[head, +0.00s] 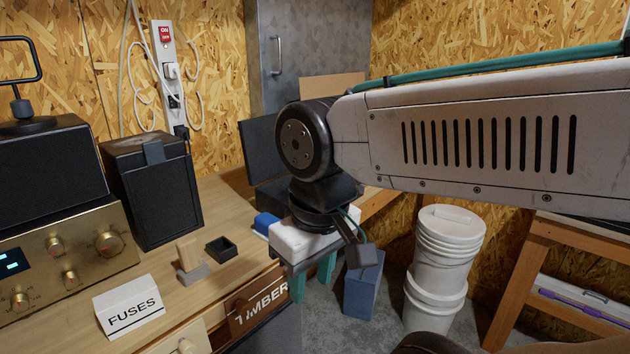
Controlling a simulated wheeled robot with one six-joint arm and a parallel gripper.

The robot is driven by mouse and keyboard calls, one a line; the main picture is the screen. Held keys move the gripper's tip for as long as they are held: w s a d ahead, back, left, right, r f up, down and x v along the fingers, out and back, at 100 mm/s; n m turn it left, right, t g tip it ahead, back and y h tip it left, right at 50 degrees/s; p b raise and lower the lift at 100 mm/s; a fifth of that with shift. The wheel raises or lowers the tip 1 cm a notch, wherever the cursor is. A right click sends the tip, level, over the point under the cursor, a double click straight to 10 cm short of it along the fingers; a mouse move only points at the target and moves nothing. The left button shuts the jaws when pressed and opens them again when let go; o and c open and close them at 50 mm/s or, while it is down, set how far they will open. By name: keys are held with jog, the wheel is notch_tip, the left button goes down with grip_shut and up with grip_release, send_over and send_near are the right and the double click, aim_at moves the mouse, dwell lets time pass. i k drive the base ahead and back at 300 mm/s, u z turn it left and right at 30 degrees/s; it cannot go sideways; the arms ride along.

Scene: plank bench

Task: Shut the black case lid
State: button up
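A black case (272,196) stands toward the back right of the plank bench, partly hidden behind my arm. Its dark lid (262,150) stands raised, roughly upright, at the back of the case. My gripper (312,280) hangs in front of the case, near the bench's right front edge. Its two teal fingers point down with a gap between them, and I see nothing held there. The gripper is apart from the lid. My wrist hides the right part of the case.
A black box with a clasp (152,188) stands left of the case. A small blue object (265,222), a dark open tray (221,248), a wooden piece (189,254) and a FUSES sign (129,306) are on the bench. White buckets (441,254) and a blue box (362,287) stand on the floor.

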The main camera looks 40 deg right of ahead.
aim_at(262, 163)
jog(key=z, duration=0.5)
jog(key=i, duration=0.35)
jog(key=z, duration=0.05)
jog(key=k, duration=0.65)
jog(key=u, duration=0.55)
jog(key=k, duration=0.5)
jog(key=z, duration=0.85)
jog(key=i, duration=1.6)
jog(key=u, duration=0.4)
